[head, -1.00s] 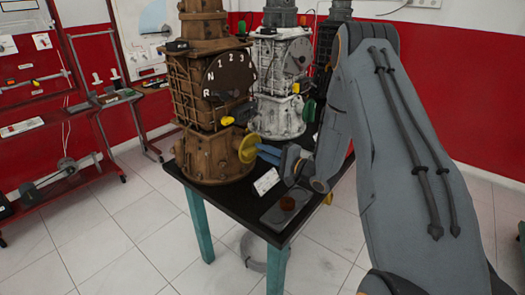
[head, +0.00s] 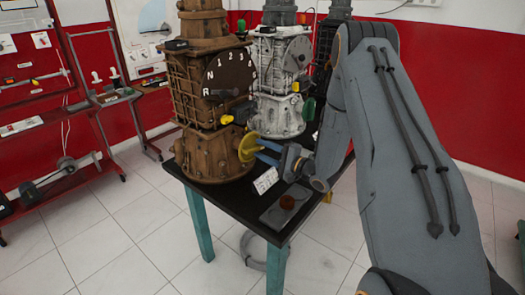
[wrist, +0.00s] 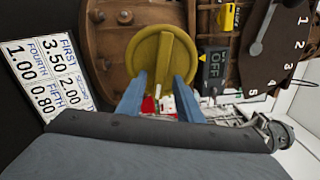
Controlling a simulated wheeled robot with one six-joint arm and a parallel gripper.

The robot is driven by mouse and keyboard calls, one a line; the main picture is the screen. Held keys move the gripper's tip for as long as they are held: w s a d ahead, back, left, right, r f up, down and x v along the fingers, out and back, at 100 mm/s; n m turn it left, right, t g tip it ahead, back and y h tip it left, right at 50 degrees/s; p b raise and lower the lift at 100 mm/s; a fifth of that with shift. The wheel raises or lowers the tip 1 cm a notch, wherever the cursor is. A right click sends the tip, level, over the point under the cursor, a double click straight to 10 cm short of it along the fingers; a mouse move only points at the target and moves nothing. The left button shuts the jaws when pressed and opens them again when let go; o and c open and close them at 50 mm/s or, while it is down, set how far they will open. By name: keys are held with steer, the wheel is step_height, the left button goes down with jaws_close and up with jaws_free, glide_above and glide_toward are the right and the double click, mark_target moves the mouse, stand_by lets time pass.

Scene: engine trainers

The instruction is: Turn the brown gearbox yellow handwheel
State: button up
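The brown gearbox (head: 208,108) stands upright on the black table, with a dial marked R, N and numbers on its front. Its yellow handwheel (head: 247,147) is low on its right side. In the wrist view, the handwheel (wrist: 163,55) faces me as a round disc with a raised bar across it. My gripper (head: 261,152) reaches it from the right. Its two blue fingers (wrist: 160,88) are apart, at the lower part of the disc, with a gap between them. Whether they touch the handwheel I cannot tell.
A white gearbox (head: 280,80) stands behind. A yellow tag and OFF plate (wrist: 213,70) are beside the handwheel.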

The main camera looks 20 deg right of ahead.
steer(key=b+v, duration=0.2)
steer(key=v, duration=0.5)
steer(key=shift+s+d, duration=0.25)
steer(key=shift+s, duration=0.05)
stand_by(0.3)
steer(key=s+a+r+n+g+h, duration=0.1)
steer(key=s+a+n+g+h, duration=0.1)
steer(key=s, duration=0.7)
steer(key=s+a+r+n+g+h, duration=0.2)
steer(key=s+n+g+h, duration=0.3)
steer(key=s, duration=0.5)
steer(key=s+a+r+n+g+h, duration=0.1)
steer(key=s+a+n+g+h, duration=0.2)
steer(key=s+n+g, duration=0.3)
steer(key=s, duration=0.4)
steer(key=shift+a+r+n+g+h, duration=0.15)
steer(key=shift+r+n+g+h, duration=0.05)
steer(key=shift+n+g+h, duration=0.1)
